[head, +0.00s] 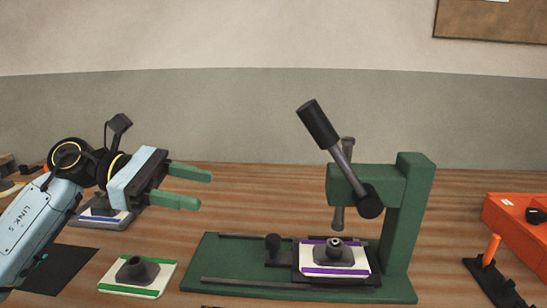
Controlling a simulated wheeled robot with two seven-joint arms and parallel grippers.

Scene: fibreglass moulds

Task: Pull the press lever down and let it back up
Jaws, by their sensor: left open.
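The green press (412,200) stands on the table right of centre, on a flat green base (225,262). Its lever (319,124), a grey bar with a thick black grip, points up and to the left from a black hub. Under the press head lies a purple-edged white plate with a dark grey mould (334,255). My left gripper (206,188) is open and empty, with green fingers pointing right. It is left of the lever and apart from it, lower than the grip. My right gripper is not in view.
A green-edged white plate with a dark cone-like part (137,271) lies in front of my left gripper. Another plate with a dark part (105,215) is partly behind my left arm. An orange box (517,222) and a black stand with an orange handle (492,262) are at the right.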

